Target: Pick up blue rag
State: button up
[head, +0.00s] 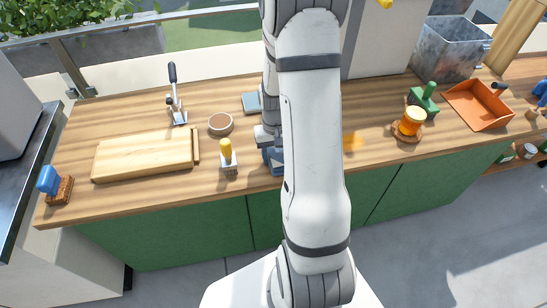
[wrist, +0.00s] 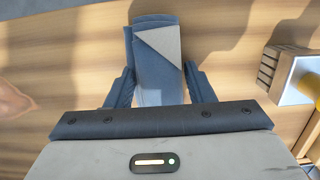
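The blue rag (wrist: 155,55) shows in the wrist view as a folded blue-grey cloth with one lighter, triangular folded corner. It appears to lie flat on the wooden counter. My gripper (wrist: 160,90) is open, with one dark finger on each side of the rag's near part. Whether the fingers touch the cloth is not clear. In the head view my gripper (head: 271,160) is low over the counter's front part, partly hidden by my arm. The rag cannot be told apart from the gripper there.
A round brown bowl (head: 220,124), a flat blue-grey item (head: 251,103) and a wooden board (head: 145,157) are nearby. An orange spill (head: 352,140) and a honey jar (head: 411,121) are right.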

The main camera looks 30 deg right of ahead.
jog(key=c, duration=0.7)
jog(key=shift+o, duration=0.2)
notch_tip(320, 180, up, 10)
jog(key=shift+b, duration=0.35)
